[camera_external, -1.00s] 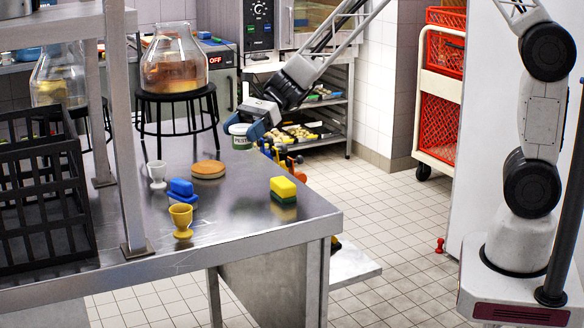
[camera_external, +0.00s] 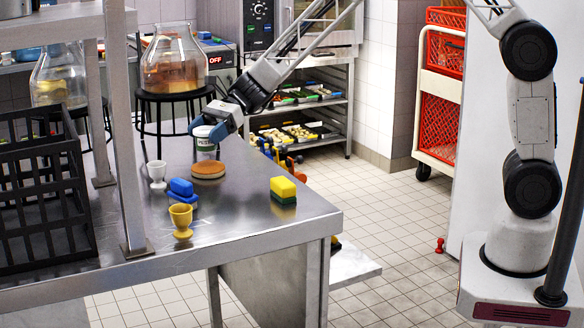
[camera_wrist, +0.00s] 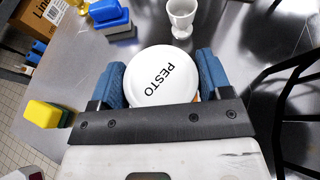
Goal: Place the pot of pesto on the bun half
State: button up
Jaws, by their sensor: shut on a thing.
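The pot of pesto (camera_external: 206,144), white with a green label, is held by my gripper (camera_external: 207,129) just above and behind the bun half in the external view. Its white lid marked PESTO (camera_wrist: 163,78) sits between my two blue fingers (camera_wrist: 162,76) in the wrist view. The bun half (camera_external: 208,171), a flat round tan disc, lies on the steel table. In the wrist view only a small orange sliver shows beside the pot; the rest is hidden. I cannot tell how large the gap between pot and bun is.
A white egg cup (camera_external: 157,175), a blue block (camera_external: 181,188) and a yellow egg cup (camera_external: 181,219) stand left of the bun. A yellow and green sponge (camera_external: 283,190) lies to the right. A black stool (camera_external: 177,97) with a glass jar stands behind.

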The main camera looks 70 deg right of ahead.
aim_at(207, 145)
jog(key=shift+f, duration=1.75)
jog(key=shift+f, duration=0.1)
jog(key=o, duration=1)
jog(key=shift+c, duration=0.2)
jog(key=shift+d, duration=0.1)
jog(key=v, duration=1.2)
jog(key=shift+s, duration=0.15)
